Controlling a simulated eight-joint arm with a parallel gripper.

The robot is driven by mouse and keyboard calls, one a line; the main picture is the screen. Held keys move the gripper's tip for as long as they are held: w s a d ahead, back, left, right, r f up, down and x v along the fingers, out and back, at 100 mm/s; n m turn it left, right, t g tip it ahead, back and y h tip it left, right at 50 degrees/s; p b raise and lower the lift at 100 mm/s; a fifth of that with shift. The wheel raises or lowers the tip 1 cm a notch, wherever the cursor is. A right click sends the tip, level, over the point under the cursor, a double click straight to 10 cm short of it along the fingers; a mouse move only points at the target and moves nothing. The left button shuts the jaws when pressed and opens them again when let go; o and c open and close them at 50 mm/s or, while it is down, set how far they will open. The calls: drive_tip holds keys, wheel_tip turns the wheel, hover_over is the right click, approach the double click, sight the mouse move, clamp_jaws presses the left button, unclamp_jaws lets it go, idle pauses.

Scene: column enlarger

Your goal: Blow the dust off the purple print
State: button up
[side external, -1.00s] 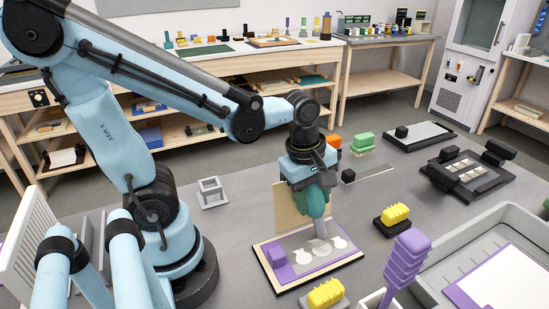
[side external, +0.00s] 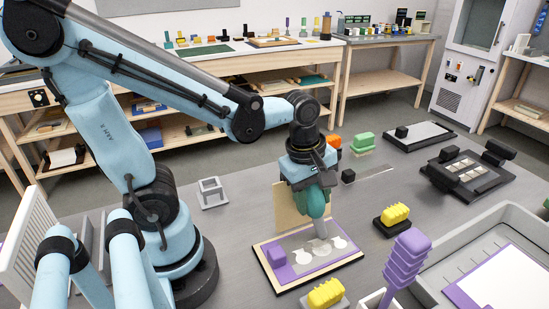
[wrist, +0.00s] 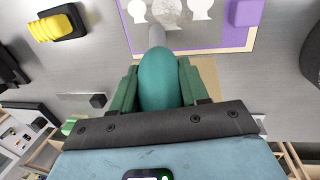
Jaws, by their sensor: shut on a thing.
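The purple print (side external: 279,271) lies flat on the table in a cream and dark-edged frame, with pale figure shapes on a grey field and a purple block at its left end. It also shows at the top of the wrist view (wrist: 221,36). My gripper (side external: 307,192) is shut on a teal blower bulb (wrist: 167,80) with a grey nozzle (side external: 321,229). The nozzle points down over the print's far side, close to the pale shapes. I cannot tell whether its tip touches the surface.
A yellow-handled block (side external: 326,293) stands at the print's near edge, and another (side external: 396,216) to the right. A purple ribbed handle (side external: 407,254) rises beside a large grey tray (side external: 475,222). A tan board (side external: 288,205) stands behind the print.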

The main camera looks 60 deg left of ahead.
drive_tip(key=shift+s, duration=1.2)
drive_tip(key=shift+s, duration=1.95)
drive_tip(key=shift+w, duration=0.2)
drive_tip(key=shift+w, duration=1.9)
drive_tip(key=shift+w, duration=1.85)
